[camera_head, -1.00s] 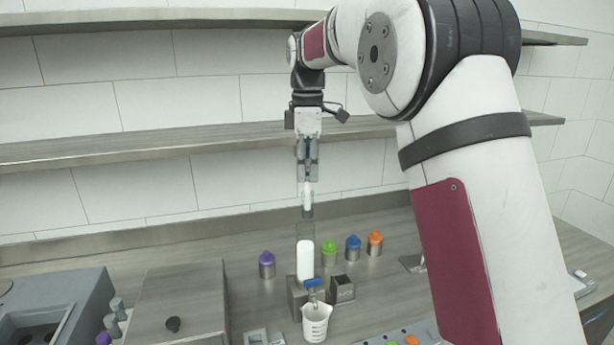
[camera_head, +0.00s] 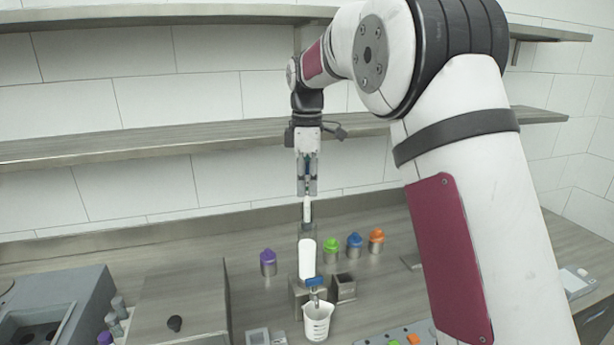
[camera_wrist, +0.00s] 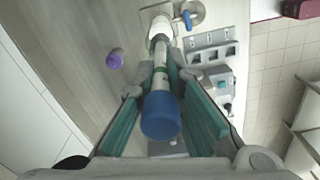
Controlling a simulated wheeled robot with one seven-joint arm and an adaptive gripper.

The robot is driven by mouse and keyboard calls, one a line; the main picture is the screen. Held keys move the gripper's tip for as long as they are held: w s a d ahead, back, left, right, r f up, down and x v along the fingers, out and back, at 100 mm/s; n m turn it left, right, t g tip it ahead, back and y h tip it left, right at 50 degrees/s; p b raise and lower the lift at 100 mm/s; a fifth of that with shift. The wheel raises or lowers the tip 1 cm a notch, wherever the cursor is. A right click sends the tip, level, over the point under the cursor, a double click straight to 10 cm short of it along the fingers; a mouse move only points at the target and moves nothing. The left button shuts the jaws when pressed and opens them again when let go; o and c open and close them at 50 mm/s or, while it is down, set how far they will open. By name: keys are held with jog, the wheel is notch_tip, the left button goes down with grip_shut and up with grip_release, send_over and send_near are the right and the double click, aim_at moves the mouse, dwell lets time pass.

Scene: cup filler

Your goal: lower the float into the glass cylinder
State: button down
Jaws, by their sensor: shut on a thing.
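My gripper (camera_head: 307,190) is shut on the float, near its upper part. The float (camera_head: 307,210) is a slim white rod hanging upright below the fingers. In the wrist view its blue cap (camera_wrist: 161,116) is nearest the camera and its shaft runs away between the fingers. The glass cylinder (camera_head: 306,234) stands upright below, clear at the top with white contents lower down. The float's lower end is at about the cylinder's mouth; I cannot tell whether it is inside. In the wrist view the cylinder (camera_wrist: 160,27) lies beyond the float's far end.
Below the cylinder are a blue-handled tap (camera_head: 314,283) and a white beaker (camera_head: 317,321). A small dark open box (camera_head: 343,288) stands close right. Purple (camera_head: 268,262), green (camera_head: 331,250), blue (camera_head: 354,245) and orange (camera_head: 376,240) capped containers stand around. A shelf (camera_head: 180,140) runs behind my gripper.

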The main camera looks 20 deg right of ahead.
aim_at(307, 217)
jog(key=shift+f, duration=4.15)
jog(key=shift+s+f, duration=0.1)
jog(key=shift+f, duration=0.2)
